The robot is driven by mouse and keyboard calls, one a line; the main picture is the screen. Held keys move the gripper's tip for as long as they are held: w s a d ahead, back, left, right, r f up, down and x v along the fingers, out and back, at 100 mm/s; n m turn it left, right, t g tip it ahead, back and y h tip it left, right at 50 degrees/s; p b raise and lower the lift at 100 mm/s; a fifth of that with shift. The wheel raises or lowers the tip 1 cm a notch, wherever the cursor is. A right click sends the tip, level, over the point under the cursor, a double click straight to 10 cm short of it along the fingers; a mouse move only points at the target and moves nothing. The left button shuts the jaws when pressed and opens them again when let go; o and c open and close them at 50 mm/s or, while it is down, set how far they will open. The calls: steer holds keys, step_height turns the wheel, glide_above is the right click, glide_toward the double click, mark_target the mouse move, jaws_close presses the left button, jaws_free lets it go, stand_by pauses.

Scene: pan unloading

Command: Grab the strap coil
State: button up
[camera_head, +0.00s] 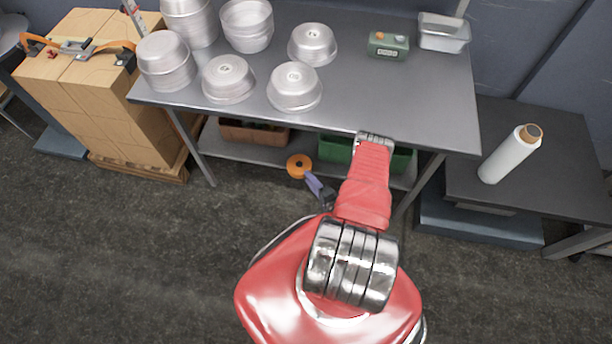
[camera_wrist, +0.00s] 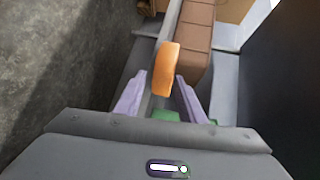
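The strap coil is an orange ring (camera_head: 299,166) with a small dark centre, at the front edge of the lower shelf under the steel table. In the wrist view it appears edge-on as an orange band (camera_wrist: 166,68), around and just beyond the fingertips. My gripper (camera_head: 311,178) has purple fingers and reaches down in front of the table, right beside the coil. In the wrist view my gripper (camera_wrist: 160,77) is open, with a finger on each side of the coil's line and gaps visible. I cannot tell how deep the coil sits between them.
Above, the steel table (camera_head: 400,95) carries several stacked metal pans and a green device (camera_head: 388,46). A brown bin (camera_head: 254,133) and a green bin (camera_head: 335,150) stand on the lower shelf (camera_head: 225,150). The front floor is clear.

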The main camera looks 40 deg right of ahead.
steer(key=shift+x, duration=0.85)
steer(key=shift+s+f, duration=0.15)
steer(key=shift+s, duration=0.05)
jaws_close()
steer(key=shift+w+r, duration=0.1)
steer(key=shift+r, duration=1.25)
steer(key=r+v, duration=0.2)
steer(key=v, duration=1.2)
steer(key=shift+r, duration=0.2)
